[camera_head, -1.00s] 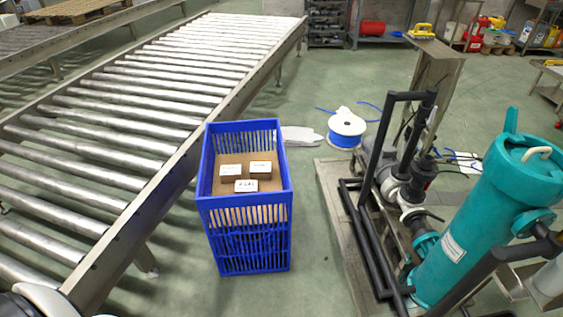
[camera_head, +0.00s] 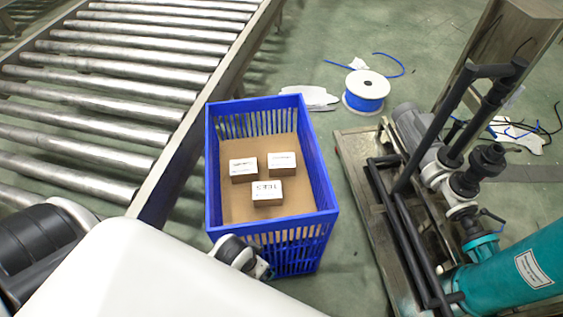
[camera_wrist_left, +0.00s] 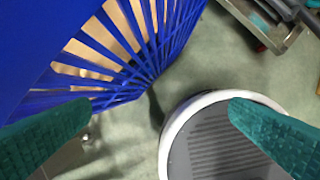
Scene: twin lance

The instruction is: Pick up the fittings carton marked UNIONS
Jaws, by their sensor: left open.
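Three small brown cartons with white top labels lie on the brown floor of a blue slatted crate (camera_head: 328,190). The back left carton (camera_head: 243,170) and the back right carton (camera_head: 282,164) have labels too small to read, so I cannot tell which is marked UNIONS. My left gripper (camera_head: 266,272) is low outside the crate's near side, partly hidden by my arm. In the left wrist view its teal fingers (camera_wrist_left: 160,106) are apart with nothing between them, beside the blue slats. My right gripper is out of view.
A roller conveyor (camera_head: 130,68) runs along the crate's left. A pump skid with black pipes (camera_head: 405,200) and a teal vessel (camera_head: 520,272) stands on the right. A blue cable spool (camera_head: 365,92) lies behind. A strip of floor is clear between crate and skid.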

